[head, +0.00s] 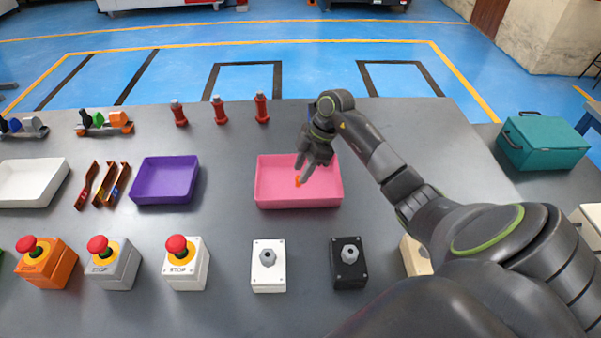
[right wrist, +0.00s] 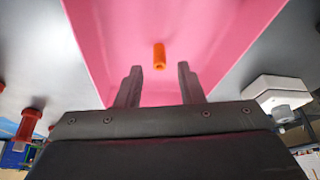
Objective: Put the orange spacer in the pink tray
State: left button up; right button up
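The orange spacer (head: 298,181) is a small cylinder in the pink tray (head: 325,200), near the middle of its floor area in the head view. In the right wrist view the spacer (right wrist: 159,57) shows just beyond the fingertips, against the pink tray (right wrist: 220,30), with nothing gripping it. My right gripper (head: 303,163) is over the tray and points down into it. Its two fingers (right wrist: 158,72) stand apart with a clear gap between them. I cannot tell whether the spacer rests on the floor or is still falling. My left gripper is not seen.
A purple tray (head: 165,183) and copper-coloured bent bars (head: 103,186) lie left of the pink tray. Several red bolt-like parts (head: 219,110) stand behind. Emergency-stop boxes (head: 186,263) and switch boxes (head: 268,266) line the front. A teal box (head: 542,143) is at the right.

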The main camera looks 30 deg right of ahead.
jog(key=b+v, duration=0.1)
jog(key=v, duration=0.9)
jog(key=shift+b, duration=0.3)
jog(key=shift+r, duration=0.1)
